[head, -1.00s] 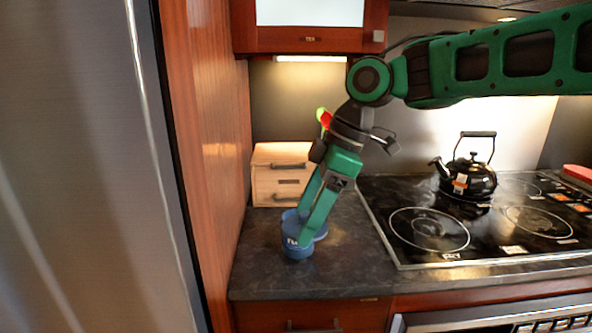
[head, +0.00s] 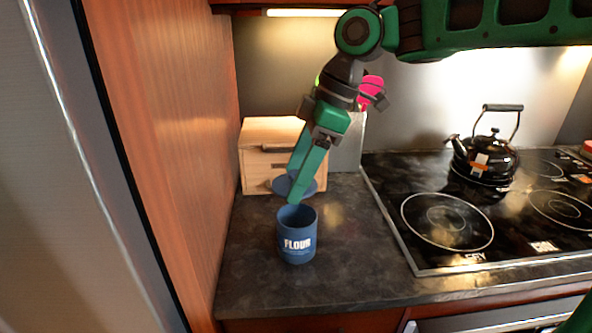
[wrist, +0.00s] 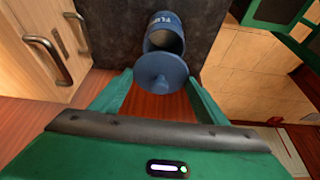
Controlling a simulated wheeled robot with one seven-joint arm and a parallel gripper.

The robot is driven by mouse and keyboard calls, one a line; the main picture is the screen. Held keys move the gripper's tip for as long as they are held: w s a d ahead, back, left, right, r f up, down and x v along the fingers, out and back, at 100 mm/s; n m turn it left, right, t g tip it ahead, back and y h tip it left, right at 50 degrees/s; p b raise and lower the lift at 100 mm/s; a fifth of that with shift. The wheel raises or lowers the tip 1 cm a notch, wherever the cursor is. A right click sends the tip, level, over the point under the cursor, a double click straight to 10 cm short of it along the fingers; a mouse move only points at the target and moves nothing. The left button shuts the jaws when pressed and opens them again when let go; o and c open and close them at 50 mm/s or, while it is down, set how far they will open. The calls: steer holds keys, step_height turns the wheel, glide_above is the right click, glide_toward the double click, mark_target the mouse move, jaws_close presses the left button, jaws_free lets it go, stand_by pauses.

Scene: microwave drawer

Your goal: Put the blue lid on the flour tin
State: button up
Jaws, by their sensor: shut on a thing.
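The flour tin (head: 297,247) is a blue cylinder with white FLOUR lettering, upright on the dark counter with its open mouth showing. My gripper (head: 292,197) points down, with its fingertips just above and behind the tin's mouth in the head view. It is shut on the blue lid (head: 308,187), a round disc partly hidden by the fingers. In the wrist view the lid (wrist: 152,70), with its central knob, sits between the two fingers (wrist: 158,95). There it overlaps the near part of the tin (wrist: 165,22). The lid is apart from the tin's rim.
A small wooden drawer box (head: 262,170) stands behind the tin. A black kettle (head: 485,158) sits on the black cooktop (head: 440,245) to the right. A tall wooden panel (head: 165,130) bounds the left side. The counter (head: 350,270) right of the tin is clear.

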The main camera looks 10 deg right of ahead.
steer(key=shift+d, duration=0.2)
steer(key=shift+f, duration=2.9)
steer(key=shift+s+f, duration=0.1)
steer(key=shift+f, duration=0.35)
stand_by(0.4)
steer(key=o, duration=1.4)
steer(key=shift+r, duration=0.1)
steer(key=shift+r, duration=3.45)
